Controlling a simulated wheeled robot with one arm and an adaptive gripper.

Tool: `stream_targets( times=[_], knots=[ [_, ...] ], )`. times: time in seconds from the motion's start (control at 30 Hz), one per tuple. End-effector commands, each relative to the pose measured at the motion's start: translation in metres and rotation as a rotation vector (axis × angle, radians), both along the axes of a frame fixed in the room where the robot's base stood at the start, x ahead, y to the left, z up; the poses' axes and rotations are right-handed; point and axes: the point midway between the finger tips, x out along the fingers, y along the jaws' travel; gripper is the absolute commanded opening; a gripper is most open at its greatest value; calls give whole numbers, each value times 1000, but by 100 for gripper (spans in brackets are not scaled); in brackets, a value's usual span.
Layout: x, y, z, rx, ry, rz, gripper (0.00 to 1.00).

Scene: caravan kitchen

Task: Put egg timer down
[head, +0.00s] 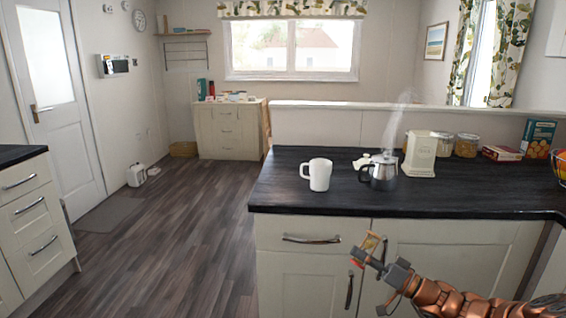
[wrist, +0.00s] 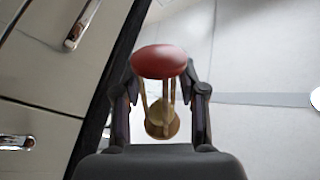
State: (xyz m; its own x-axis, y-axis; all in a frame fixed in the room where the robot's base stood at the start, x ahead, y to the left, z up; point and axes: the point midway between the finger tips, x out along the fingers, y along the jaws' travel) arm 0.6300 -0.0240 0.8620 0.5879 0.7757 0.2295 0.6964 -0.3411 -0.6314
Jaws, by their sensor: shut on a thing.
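The egg timer (wrist: 160,62) is an hourglass type with a red rounded cap and thin wooden posts. In the wrist view it stands between the two fingers of my gripper (wrist: 160,100), which is shut on it. In the head view, my gripper (head: 376,262) holds the small egg timer (head: 369,245) in front of the cream cabinet doors, below the level of the dark countertop (head: 290,190). The timer is apart from the counter and looks tilted. Part of it is hidden by the fingers.
The counter's front left is clear. A cabinet handle (head: 312,239) juts out near my gripper.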

Motion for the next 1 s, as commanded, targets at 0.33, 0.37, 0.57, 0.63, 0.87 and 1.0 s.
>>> stream_targets(
  times=[0.33, 0.37, 0.57, 0.63, 0.87, 1.0],
  knots=[
    [-12, 26, -2, 2, -2, 29, 5],
    [-12, 26, -1, 2, -3, 28, 5],
    [-12, 26, -1, 2, -2, 26, 5],
    [-12, 26, 5, 1, 1, 27, 5],
    [-10, 25, 23, 3, 1, 28, 5],
    [-10, 25, 35, 3, 3, 27, 5]
  ],
)
